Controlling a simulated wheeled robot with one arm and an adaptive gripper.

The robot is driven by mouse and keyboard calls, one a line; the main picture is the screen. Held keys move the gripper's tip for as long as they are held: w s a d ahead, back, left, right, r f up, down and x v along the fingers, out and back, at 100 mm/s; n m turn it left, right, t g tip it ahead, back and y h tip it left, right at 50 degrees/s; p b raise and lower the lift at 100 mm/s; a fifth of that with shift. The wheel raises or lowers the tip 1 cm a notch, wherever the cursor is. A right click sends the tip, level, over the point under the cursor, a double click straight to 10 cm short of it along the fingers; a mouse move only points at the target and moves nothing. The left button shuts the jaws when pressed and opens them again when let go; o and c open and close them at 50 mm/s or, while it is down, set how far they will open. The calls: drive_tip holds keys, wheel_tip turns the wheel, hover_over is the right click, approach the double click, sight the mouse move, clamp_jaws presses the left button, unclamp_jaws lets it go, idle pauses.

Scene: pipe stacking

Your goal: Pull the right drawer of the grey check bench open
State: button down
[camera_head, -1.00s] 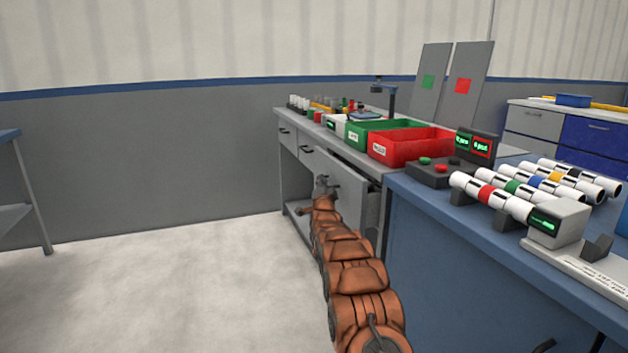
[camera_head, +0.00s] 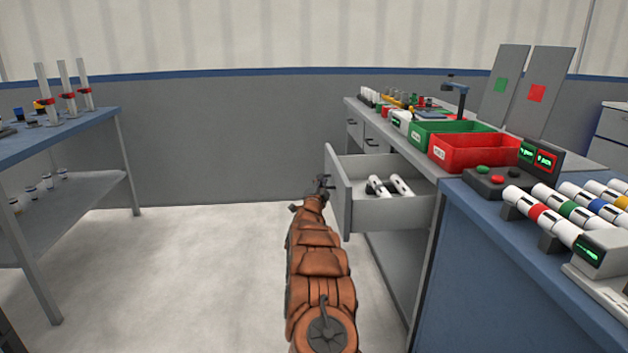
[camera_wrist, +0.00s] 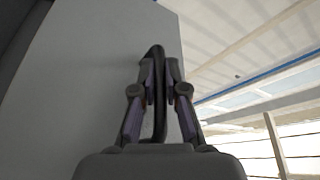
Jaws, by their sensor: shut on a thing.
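The right drawer (camera_head: 390,210) of the grey check bench (camera_head: 428,158) stands well out from the bench, with white pipe pieces with dark bands (camera_head: 400,186) lying inside it. My gripper (camera_head: 323,184) is at the outer face of the drawer front. In the wrist view my gripper (camera_wrist: 157,82) is shut on the dark curved drawer handle (camera_wrist: 158,125), with a finger on either side of it. The grey drawer front (camera_wrist: 85,80) fills the left of that view. In the head view the handle is mostly hidden by the gripper.
A green bin (camera_head: 448,136) and a red bin (camera_head: 480,152) stand on the bench top. A blue workbench (camera_head: 480,260) with banded pipes is at the right. A blue table (camera_head: 60,135) stands at the left. The floor between is clear.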

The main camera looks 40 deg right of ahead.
drive_tip(key=shift+w+a, duration=0.2)
drive_tip(key=shift+a, duration=0.1)
drive_tip(key=c, duration=1.2)
unclamp_jaws()
drive_tip(key=shift+a, duration=0.1)
drive_tip(key=v, duration=1.1)
drive_tip(key=shift+s+a+f, duration=0.2)
drive_tip(key=shift+s+a, duration=0.05)
